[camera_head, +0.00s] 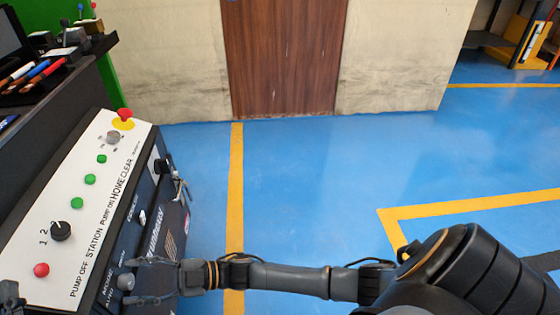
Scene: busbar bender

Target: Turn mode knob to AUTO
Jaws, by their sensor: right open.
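The mode knob (126,281) is a small grey knob on the dark front face of the control console (75,215), low in the picture beside white MODE lettering. My right gripper (135,280) reaches in from the right. Its fingers are open, one above and one below the knob in the picture, with the knob between their tips. I cannot tell if they touch it. The direction the knob points is too small to read. A dark piece at the bottom left edge (10,296) looks like part of my left gripper; its fingers do not show clearly.
The console's white top carries a red emergency button (124,114), several green buttons, a black station knob (61,231) and a red button (41,270).

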